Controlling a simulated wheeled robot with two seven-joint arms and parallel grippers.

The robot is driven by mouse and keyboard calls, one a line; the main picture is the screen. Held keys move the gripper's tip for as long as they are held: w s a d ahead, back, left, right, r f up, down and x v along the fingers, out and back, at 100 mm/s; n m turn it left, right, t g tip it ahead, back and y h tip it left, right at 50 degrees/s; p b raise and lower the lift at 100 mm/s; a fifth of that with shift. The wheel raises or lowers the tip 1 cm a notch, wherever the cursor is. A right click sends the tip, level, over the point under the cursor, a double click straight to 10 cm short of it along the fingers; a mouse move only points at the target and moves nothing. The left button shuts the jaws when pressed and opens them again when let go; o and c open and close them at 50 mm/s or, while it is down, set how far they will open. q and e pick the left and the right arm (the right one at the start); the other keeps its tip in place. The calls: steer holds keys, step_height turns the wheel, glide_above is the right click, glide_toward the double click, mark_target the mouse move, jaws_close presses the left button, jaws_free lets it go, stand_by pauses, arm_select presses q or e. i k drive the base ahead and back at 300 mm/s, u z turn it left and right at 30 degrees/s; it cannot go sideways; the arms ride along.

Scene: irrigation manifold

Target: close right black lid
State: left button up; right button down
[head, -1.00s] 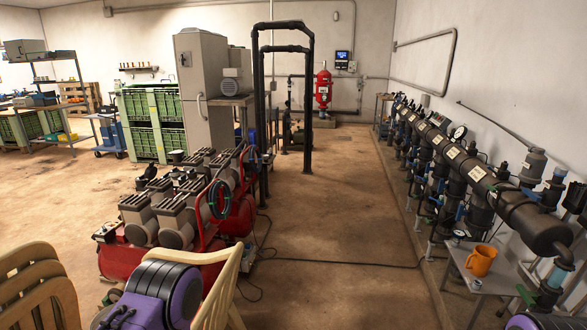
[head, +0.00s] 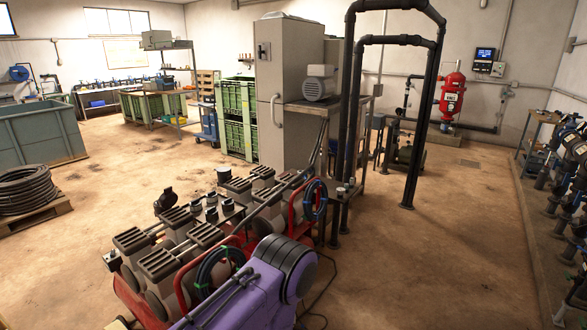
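I cannot single out the right black lid in the head view. The group of compressors (head: 160,265) at the lower middle has several dark ribbed tops, but I cannot tell whether any of them is a lid. A purple and black link of my arm (head: 285,268) rises from the bottom edge in front of them and hides part of them. Neither of my grippers shows.
A grey cabinet (head: 283,100) and green crates (head: 241,138) stand behind the compressors. A black pipe frame (head: 424,130) rises at their right. Coiled hose (head: 31,190) lies on a pallet at left. Dark manifold pipes line the right wall. Floor right of centre is clear.

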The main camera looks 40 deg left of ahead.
mark_target(169, 199)
steer(key=i, duration=1.9)
steer(key=u, duration=2.05)
steer(key=i, duration=0.5)
steer(key=u, duration=1.35)
